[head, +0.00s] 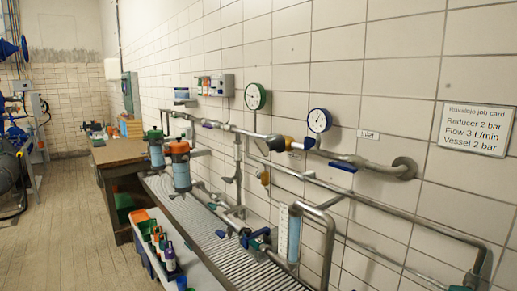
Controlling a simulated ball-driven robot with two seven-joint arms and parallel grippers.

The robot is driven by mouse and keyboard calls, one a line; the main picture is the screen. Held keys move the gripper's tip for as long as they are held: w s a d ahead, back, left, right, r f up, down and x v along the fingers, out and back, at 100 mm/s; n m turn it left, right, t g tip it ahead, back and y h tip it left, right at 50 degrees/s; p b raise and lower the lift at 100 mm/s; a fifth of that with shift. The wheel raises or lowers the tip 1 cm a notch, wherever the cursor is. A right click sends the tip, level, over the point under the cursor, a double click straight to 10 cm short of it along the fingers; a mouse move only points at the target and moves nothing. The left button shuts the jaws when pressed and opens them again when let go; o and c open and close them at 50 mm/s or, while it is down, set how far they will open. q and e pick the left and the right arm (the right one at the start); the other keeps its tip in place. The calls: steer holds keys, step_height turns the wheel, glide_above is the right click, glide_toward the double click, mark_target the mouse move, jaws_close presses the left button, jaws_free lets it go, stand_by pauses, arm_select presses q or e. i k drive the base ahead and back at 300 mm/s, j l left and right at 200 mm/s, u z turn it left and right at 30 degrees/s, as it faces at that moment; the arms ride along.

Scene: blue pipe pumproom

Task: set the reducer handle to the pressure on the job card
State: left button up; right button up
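The job card (477,129) hangs on the tiled wall at the right and reads Reducer 2 bar, Flow 3 L/min, Vessel 2 bar. A blue-rimmed gauge (319,120) stands just above right, and a green-rimmed gauge (255,96) stands further left. Their needles are too small to read. Neither of my grippers is in view.
A blue lever (342,167) sits below the upper pipe (375,165). Orange-topped (179,148) and green-topped (154,136) canisters stand left. A clear tube (294,235) stands over the ribbed bench (205,228). A bottle crate (146,251) is in front. The floor at left (75,220) is clear.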

mark_target(263, 146)
steer(key=i+j+z, duration=0.1)
steer(key=i+j, duration=0.15)
steer(key=j, duration=0.15)
steer(key=i+j, duration=0.25)
steer(key=j, duration=0.15)
steer(key=i+j+z, duration=0.15)
steer(key=j, duration=0.25)
steer(key=i, duration=0.1)
